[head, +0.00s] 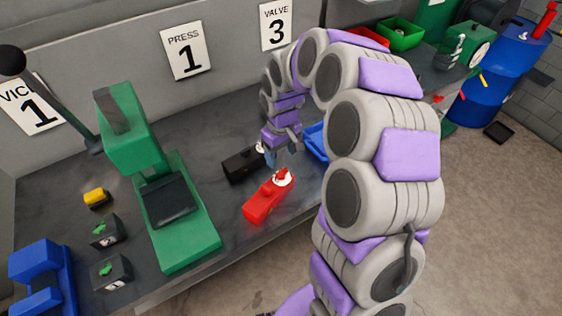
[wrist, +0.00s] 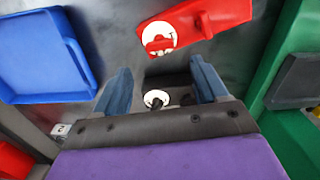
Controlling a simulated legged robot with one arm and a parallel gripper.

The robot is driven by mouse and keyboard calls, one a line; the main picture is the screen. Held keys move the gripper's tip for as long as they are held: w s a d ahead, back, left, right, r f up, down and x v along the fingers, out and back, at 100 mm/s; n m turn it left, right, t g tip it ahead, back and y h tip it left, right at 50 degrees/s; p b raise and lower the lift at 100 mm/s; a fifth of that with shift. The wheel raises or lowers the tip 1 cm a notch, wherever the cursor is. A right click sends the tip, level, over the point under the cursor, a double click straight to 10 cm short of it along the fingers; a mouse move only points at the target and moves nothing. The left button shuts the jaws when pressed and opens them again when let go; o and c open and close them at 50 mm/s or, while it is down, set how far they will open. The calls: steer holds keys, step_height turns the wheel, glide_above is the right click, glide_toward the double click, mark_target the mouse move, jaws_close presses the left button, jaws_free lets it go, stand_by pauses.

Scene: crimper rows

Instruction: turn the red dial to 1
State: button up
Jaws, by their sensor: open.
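The red box (head: 262,203) lies on the bench, with a white round dial face at its far end. In the wrist view the red box (wrist: 222,14) is at the top, and its red dial (wrist: 158,44) sits on the white face. My gripper (head: 272,157) hangs by the black box, behind the red one. In the wrist view my gripper (wrist: 163,85) is open, its two blue fingers apart with nothing held. The black box's white dial face with a dark knob (wrist: 156,98) shows between the fingers. The dial's number marks are too small to read.
The black box (head: 240,166) stands close behind the red box. A green press (head: 187,225) stands to the left and a blue tray (head: 314,143) to the right. Small black boxes with green knobs (head: 110,270) are at the far left. Bare bench lies between press and red box.

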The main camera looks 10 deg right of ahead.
step_height(320, 180, up, 10)
steer(key=p, duration=0.1)
steer(key=shift+f, duration=0.2)
steer(key=shift+c, duration=0.3)
steer(key=shift+r, duration=0.1)
steer(key=shift+c, duration=0.8)
steer(key=m, duration=0.3)
steer(key=shift+d+r+p, duration=0.15)
steer(key=shift+r+p, duration=0.2)
steer(key=shift+r, duration=0.05)
steer(key=shift+c, duration=1.4)
steer(key=m, duration=0.2)
steer(key=shift+r+m+p, duration=0.25)
steer(key=shift+m+p, duration=0.05)
steer(key=shift+m, duration=0.1)
steer(key=shift+c, duration=0.7)
steer(key=m, duration=1.2)
glide_toward(283, 170)
step_height(283, 170, down, 9)
steer(key=shift+r, duration=0.15)
